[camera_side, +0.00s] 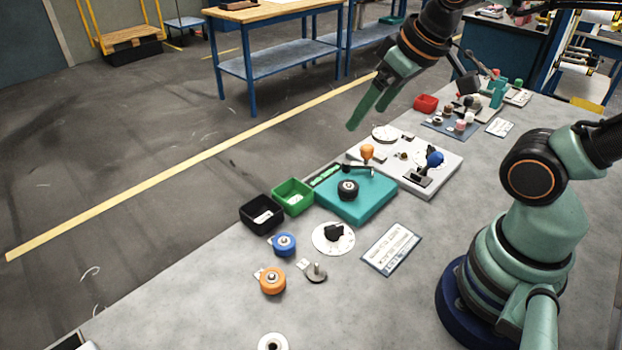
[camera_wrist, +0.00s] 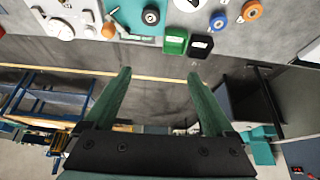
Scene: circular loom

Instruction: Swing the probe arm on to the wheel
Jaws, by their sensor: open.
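A teal box (camera_side: 372,200) sits on the grey bench, with a black wheel (camera_side: 348,188) on top. In the wrist view the wheel (camera_wrist: 151,16) and orange knob (camera_wrist: 108,30) show near the top edge. My gripper (camera_side: 369,115) is open and empty, raised in the air near the bench's far edge, clear of the knob. Its spread fingers show in the wrist view (camera_wrist: 158,75).
Green (camera_side: 293,196) and black (camera_side: 262,214) bins stand left of the teal box. A pale plate (camera_side: 440,170) with a blue knob (camera_side: 435,158) is right of it. Blue (camera_side: 284,244) and orange (camera_side: 272,281) spools lie in front. Air around my gripper is free.

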